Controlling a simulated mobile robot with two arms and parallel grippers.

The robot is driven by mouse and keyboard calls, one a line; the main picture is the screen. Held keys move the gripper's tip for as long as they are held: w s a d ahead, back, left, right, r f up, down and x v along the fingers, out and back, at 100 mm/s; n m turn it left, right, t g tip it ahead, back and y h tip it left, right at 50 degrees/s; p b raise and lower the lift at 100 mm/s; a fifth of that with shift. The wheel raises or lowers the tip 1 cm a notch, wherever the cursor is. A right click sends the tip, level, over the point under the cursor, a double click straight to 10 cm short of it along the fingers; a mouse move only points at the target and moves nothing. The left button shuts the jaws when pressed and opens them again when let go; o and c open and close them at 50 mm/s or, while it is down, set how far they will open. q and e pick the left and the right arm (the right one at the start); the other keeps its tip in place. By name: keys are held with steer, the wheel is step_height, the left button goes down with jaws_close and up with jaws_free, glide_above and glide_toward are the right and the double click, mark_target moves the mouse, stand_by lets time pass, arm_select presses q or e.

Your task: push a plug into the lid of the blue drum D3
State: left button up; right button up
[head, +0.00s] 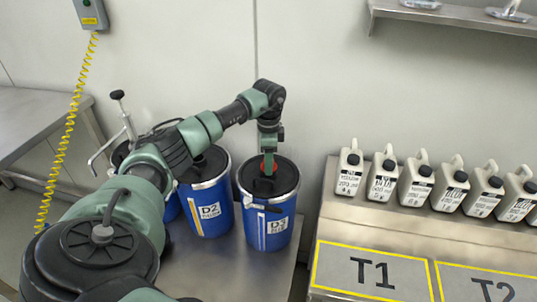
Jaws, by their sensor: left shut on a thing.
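The blue drum D3 (278,231) stands upright on a low metal platform, with a black lid (286,175) and a white label. My left arm reaches over from the left, and its gripper (268,163) points down over the middle of the lid. My right gripper is not in view.
Blue drum D2 (211,221) stands close to the left of D3, with another drum partly hidden behind my arm. A hand pump (124,119) rises there. To the right, a bench (317,262) holds several white jugs (350,168) behind areas T1 and T2.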

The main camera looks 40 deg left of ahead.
arm_select(q)
steer(key=shift+p, duration=0.35)
stand_by(0.7)
steer(key=shift+s+f+b, duration=0.15)
steer(key=shift+f+b, duration=0.15)
steer(key=shift+f, duration=0.45)
stand_by(0.8)
steer(key=o, duration=1.1)
steer(key=shift+d, duration=0.1)
steer(key=o, duration=0.3)
steer(key=shift+f, duration=0.15)
steer(key=shift+r, duration=3.95)
steer(key=shift+f, duration=0.1)
